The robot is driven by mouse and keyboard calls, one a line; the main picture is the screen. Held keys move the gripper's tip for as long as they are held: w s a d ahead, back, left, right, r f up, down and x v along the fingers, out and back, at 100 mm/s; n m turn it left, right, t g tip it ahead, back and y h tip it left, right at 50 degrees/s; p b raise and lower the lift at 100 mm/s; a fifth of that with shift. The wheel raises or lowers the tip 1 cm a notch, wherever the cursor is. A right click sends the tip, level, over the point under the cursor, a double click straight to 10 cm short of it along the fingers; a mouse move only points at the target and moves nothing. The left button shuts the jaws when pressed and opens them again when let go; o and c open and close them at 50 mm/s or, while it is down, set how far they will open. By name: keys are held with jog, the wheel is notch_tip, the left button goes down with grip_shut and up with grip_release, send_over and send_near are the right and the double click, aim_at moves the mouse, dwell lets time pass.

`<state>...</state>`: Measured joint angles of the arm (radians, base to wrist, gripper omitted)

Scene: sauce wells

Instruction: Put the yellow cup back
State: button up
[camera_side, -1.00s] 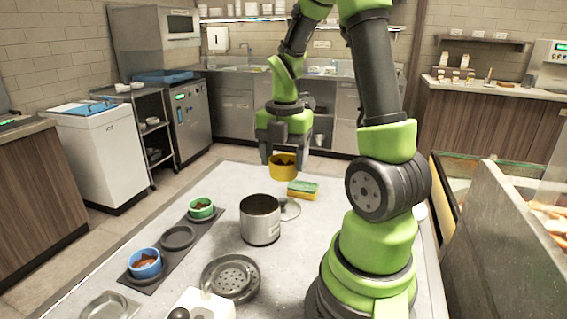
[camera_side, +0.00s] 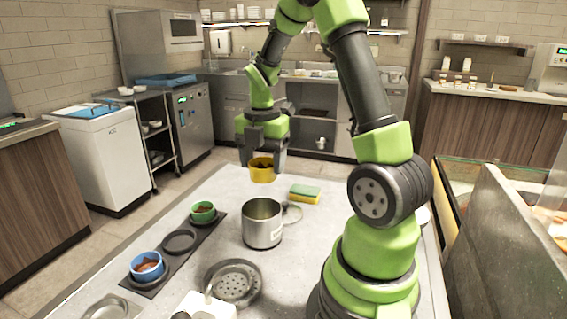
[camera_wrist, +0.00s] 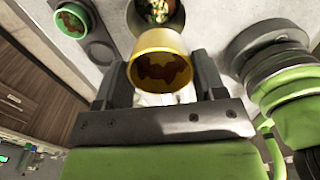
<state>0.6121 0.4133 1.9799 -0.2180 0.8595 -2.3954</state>
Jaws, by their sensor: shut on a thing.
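The yellow cup (camera_side: 262,172) holds a dark reddish-brown sauce. My gripper (camera_side: 263,160) is shut on it and holds it upright above the counter, behind the steel pot in the side view. The yellow cup (camera_wrist: 160,66) also sits between the two fingers in the wrist view. A dark tray (camera_side: 208,225) on the left has round wells. The green cup (camera_side: 203,211) is in its far well and the blue cup (camera_side: 146,266) in its near well. The middle well (camera_side: 180,242) is empty.
The open steel pot (camera_side: 262,226) stands between the tray and my arm's base, with a lid (camera_side: 292,213) beside it. A green-yellow sponge (camera_side: 305,194) lies behind. A perforated round dish (camera_side: 234,282) is in front.

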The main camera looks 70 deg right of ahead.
jog(key=w+a+f, duration=0.4)
jog(key=w+a, duration=0.1)
jog(key=w, duration=0.4)
jog(key=w+a+f, duration=0.4)
jog(key=w+f, duration=0.1)
jog(key=w, duration=0.4)
jog(key=shift+s+a+f, duration=0.1)
jog(key=shift+f, duration=2.75)
jog(key=shift+f, duration=0.5)
jog(key=o, duration=1)
jog(key=shift+r, duration=3.95)
jog(key=shift+r, duration=0.1)
